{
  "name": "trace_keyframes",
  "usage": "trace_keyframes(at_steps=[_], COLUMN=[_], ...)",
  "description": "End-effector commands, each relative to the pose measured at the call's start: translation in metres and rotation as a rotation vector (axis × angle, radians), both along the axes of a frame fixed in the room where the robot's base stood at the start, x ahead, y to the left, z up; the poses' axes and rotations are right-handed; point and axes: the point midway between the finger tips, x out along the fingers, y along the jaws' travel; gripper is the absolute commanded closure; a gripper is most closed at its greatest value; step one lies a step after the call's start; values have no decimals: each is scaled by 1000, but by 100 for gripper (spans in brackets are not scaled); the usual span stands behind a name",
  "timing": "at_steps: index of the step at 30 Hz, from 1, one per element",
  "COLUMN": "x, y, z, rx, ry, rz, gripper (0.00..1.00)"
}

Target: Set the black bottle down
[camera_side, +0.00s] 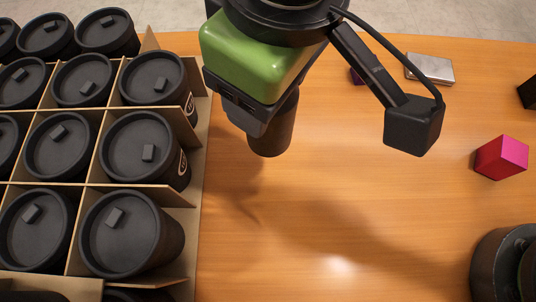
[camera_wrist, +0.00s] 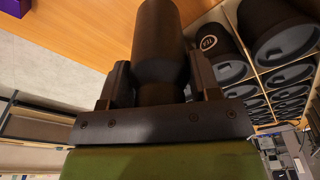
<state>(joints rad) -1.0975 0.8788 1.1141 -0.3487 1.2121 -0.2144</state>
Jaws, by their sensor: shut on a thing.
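The black bottle (camera_side: 273,132) hangs below my gripper (camera_side: 252,112) in the side view, above the wooden table (camera_side: 330,195). In the wrist view the bottle (camera_wrist: 161,45) stands out between the two fingers of my gripper (camera_wrist: 160,82), which are shut on it. Its lower end points to the table. In the side view my gripper's green body hides the bottle's upper part. I cannot tell for sure whether its lower end touches the table.
A cardboard crate (camera_side: 201,120) with dividers holds several black lidded cups (camera_side: 138,147) on the left. A pink box (camera_side: 501,157) and a silver box (camera_side: 430,68) lie on the right. A dark round object (camera_side: 503,265) is at lower right. The middle table is clear.

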Motion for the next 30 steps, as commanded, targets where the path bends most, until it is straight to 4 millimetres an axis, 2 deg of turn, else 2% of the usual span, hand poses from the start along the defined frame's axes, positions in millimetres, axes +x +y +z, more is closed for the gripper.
trace_keyframes(at_steps=[6,18,30], x=[-1,-1,0], y=[1,1,2], z=[-41,-91,-98], rx=[-4,0,3], ry=[2,-1,-3], rz=[20,18,17], gripper=[70,70,70])
